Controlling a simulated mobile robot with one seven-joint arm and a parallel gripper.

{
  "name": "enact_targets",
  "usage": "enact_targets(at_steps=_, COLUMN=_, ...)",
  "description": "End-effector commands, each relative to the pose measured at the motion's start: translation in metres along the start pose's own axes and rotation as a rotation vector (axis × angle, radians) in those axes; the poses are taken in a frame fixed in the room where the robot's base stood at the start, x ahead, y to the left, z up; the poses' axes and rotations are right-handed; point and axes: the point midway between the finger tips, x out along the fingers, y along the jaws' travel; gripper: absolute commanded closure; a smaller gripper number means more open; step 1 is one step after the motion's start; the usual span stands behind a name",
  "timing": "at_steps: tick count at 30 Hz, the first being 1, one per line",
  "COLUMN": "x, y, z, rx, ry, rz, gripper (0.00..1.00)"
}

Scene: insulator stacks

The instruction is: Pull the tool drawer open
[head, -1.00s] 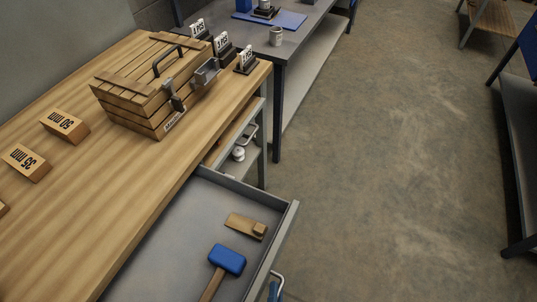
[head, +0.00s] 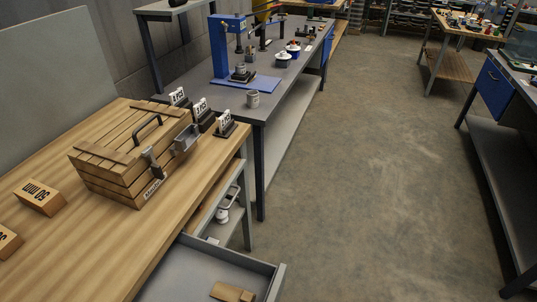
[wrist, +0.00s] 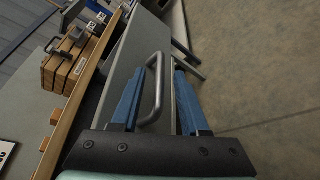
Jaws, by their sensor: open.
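The tool drawer (head: 190,267) is grey and stands open under the wooden bench top at the bottom of the head view. In the wrist view, the grey drawer front (wrist: 128,58) carries a metal bar handle (wrist: 157,88). My gripper (wrist: 158,78) has two blue fingers, wide apart, with the handle between them. I see a gap on both sides of the bar. My gripper is not visible in the head view.
A slatted wooden crate (head: 118,158) and number-marked wood blocks (head: 40,197) stand on the bench (head: 110,255). A grey table with a blue press (head: 222,50) stands beyond. The concrete floor (head: 365,150) to the right is clear up to another workbench (head: 500,150).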

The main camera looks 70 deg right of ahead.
Motion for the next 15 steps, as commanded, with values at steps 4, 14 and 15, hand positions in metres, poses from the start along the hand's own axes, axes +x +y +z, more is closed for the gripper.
enact_targets(at_steps=4, x=-0.034, y=-0.001, z=-0.001, rx=0.001, ry=0.003, rz=0.000, gripper=0.55)
enact_targets(at_steps=14, x=-0.094, y=0.000, z=-0.001, rx=0.001, ry=0.001, rz=-0.001, gripper=0.55)
enact_targets(at_steps=15, x=-0.098, y=0.000, z=-0.001, rx=0.001, ry=0.000, rz=-0.001, gripper=0.55)
